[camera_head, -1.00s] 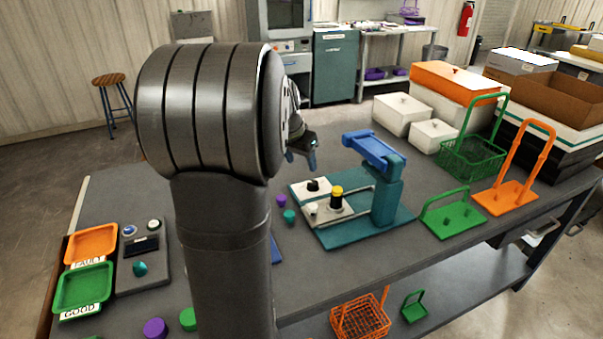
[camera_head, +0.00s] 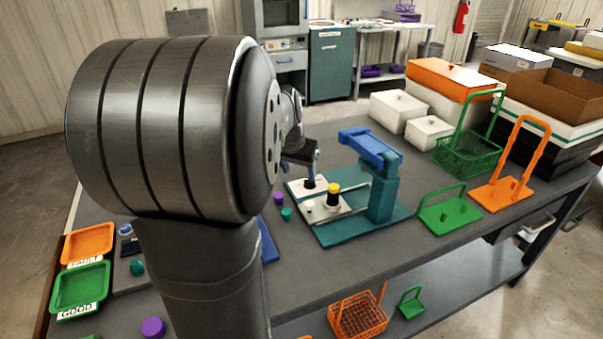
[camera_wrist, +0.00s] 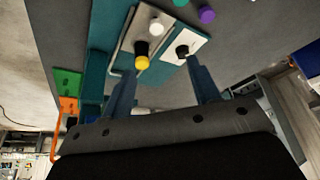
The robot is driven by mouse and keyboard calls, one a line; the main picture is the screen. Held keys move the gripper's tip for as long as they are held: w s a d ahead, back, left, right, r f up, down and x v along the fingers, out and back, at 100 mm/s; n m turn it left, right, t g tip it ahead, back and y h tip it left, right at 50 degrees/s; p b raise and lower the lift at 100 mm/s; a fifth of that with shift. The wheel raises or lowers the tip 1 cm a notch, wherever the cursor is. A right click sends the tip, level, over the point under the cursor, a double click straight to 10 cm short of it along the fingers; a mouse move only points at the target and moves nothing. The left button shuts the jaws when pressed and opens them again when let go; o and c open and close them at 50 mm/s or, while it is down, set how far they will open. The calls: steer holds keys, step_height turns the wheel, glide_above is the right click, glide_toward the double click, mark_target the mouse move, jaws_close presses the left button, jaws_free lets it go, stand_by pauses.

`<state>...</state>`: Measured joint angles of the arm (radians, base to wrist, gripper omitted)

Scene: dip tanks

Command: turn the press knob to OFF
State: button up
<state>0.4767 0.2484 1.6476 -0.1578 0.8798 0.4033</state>
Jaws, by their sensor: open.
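The press (camera_head: 384,190) stands on a teal base (camera_head: 350,234) with a blue upper arm (camera_head: 370,147). A small black knob (camera_head: 308,184) sits on a white plate at the base's back left. The knob (camera_wrist: 182,51) shows in the wrist view near the right finger's tip, apart from it. Its setting cannot be read. A black cylinder with a yellow top (camera_head: 333,193) stands on a pale plate beside it. My gripper (camera_head: 312,163) is open and empty, above the knob in the head view. In the wrist view, my gripper (camera_wrist: 160,68) has its fingers spread.
A purple piece (camera_head: 278,198) and a teal piece (camera_head: 286,214) lie left of the press. A green holder (camera_head: 450,216) and an orange holder (camera_head: 500,192) stand to its right. White boxes (camera_head: 397,111) are behind. Orange and green trays (camera_head: 80,286) are at far left.

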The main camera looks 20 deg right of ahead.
mark_target(309, 181)
steer(key=w+d+f+m, duration=0.1)
steer(key=w+d, duration=0.1)
steer(key=w, duration=0.5)
steer(key=w+d+f+m, duration=0.1)
steer(key=w+d+m, duration=0.15)
steer(key=w, duration=0.35)
steer(key=shift+n+g+h, duration=0.3)
steer(key=shift+n+h, duration=0.1)
steer(key=shift+n, duration=0.05)
steer(key=x, duration=1.7)
steer(key=shift+d+f, duration=0.15)
steer(key=shift+c, duration=0.5)
steer(key=c, duration=0.9)
steer(key=shift+s+n+t+y, duration=0.1)
steer(key=shift+n+t+y, duration=0.35)
steer(key=shift+n, duration=1.05)
steer(key=o, duration=1)
